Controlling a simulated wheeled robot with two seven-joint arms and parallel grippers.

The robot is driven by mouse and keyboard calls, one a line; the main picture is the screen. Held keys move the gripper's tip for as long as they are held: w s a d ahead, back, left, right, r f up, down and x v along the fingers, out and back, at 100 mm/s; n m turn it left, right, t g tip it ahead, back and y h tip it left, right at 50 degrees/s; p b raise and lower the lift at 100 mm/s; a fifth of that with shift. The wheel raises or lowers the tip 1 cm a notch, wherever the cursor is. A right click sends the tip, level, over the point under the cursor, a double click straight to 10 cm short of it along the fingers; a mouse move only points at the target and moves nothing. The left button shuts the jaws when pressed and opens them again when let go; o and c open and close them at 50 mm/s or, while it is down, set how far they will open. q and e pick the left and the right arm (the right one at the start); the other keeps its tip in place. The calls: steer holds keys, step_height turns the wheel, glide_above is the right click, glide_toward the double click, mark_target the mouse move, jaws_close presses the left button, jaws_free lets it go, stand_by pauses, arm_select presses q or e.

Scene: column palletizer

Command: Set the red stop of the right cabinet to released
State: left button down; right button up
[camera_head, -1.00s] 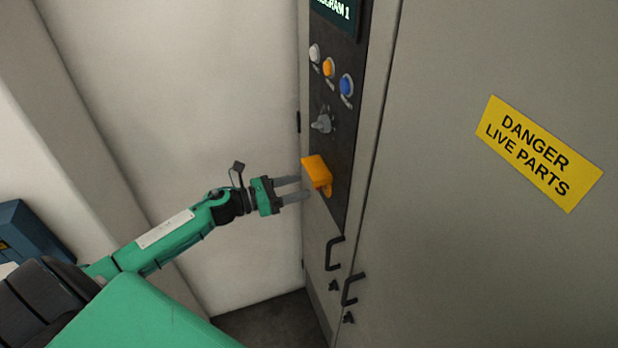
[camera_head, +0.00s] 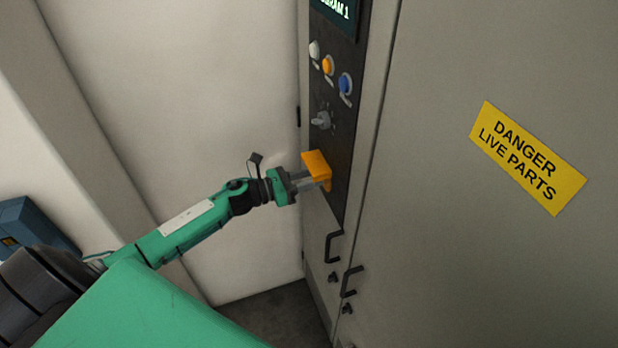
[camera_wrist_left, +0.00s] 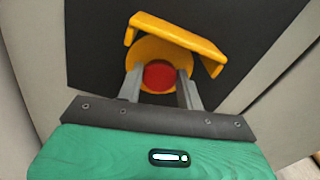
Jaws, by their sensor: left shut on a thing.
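The red stop (camera_wrist_left: 159,76) is a round red button on a yellow base (camera_wrist_left: 150,50), seen in the left wrist view. An angled yellow-orange guard (camera_wrist_left: 175,33) stands over it; in the head view the guard (camera_head: 316,163) hides the button. My left gripper (camera_wrist_left: 160,80) has one finger on each side of the red button and is shut on it. In the head view its fingertips (camera_head: 318,180) reach in under the guard. My right gripper is not in view.
The dark panel also carries white (camera_head: 314,49), orange (camera_head: 327,65) and blue (camera_head: 345,83) buttons and a grey rotary switch (camera_head: 321,120). Black door handles (camera_head: 333,247) stick out below. A yellow danger sign (camera_head: 528,158) is on the cabinet door at right.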

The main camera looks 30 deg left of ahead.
arm_select(q)
steer(key=shift+b+v, duration=0.95)
steer(key=shift+v, duration=0.1)
steer(key=c, duration=0.9)
jaws_free()
steer(key=shift+s, duration=0.1)
steer(key=shift+a, duration=0.15)
